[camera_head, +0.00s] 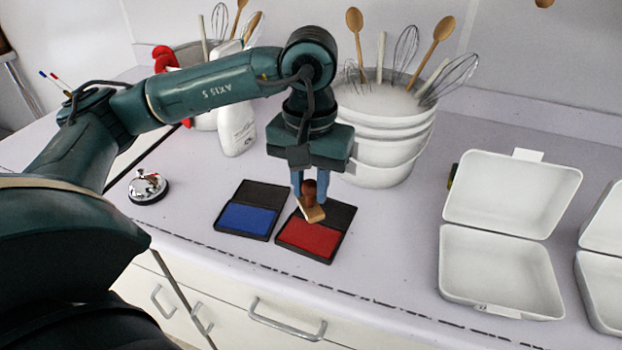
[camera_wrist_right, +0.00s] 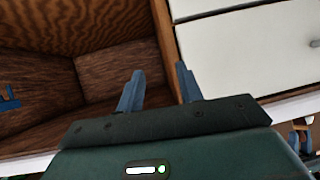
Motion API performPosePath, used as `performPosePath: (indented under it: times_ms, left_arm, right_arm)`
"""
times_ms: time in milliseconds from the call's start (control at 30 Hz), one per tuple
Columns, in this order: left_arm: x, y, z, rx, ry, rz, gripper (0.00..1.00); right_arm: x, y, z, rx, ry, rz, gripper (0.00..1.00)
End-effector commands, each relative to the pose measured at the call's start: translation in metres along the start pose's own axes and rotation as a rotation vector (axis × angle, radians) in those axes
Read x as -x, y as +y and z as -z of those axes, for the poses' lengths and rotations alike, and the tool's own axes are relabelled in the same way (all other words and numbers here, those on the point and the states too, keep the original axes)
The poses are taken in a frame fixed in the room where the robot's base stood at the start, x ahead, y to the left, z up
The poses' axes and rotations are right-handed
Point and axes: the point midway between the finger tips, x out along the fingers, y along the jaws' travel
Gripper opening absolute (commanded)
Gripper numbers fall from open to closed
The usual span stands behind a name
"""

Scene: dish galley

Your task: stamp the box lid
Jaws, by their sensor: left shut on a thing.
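My left gripper (camera_head: 310,184) is shut on a stamp (camera_head: 311,208) with a brown handle and a light wooden block. It holds the stamp tilted, over or close to the red ink pad (camera_head: 309,237); I cannot tell whether they touch. A blue ink pad (camera_head: 248,218) lies open just to the left. A white box (camera_head: 503,262) stands open on the right side of the counter, its lid (camera_head: 512,194) raised at the back. In the right wrist view my right gripper (camera_wrist_right: 158,88) has its fingers apart with nothing between them, facing a wooden cabinet interior and white drawers.
A second open white box (camera_head: 605,265) is cut off at the right edge. Stacked white bowls (camera_head: 385,135) with whisks and spoons stand behind the pads. A white bottle (camera_head: 236,128) and a silver bell (camera_head: 147,187) are at left. The counter between pads and boxes is clear.

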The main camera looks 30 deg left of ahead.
Motion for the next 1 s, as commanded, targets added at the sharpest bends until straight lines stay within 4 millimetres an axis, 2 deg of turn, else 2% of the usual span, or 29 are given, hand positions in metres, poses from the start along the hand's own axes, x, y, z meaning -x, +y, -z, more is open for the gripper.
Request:
performPosePath:
  times_ms: [500, 1000]
  left_arm:
    - [-0.05, 0.0, 0.0, 0.002, -0.001, 0.0, 0.09]
    - [-0.055, 0.0, 0.0, 0.002, 0.0, 0.001, 0.09]
  right_arm:
    - [-0.011, -0.002, -0.013, -0.052, 0.015, 0.008, 0.36]
    - [-0.01, 0.0, -0.008, -0.058, 0.027, 0.006, 0.36]
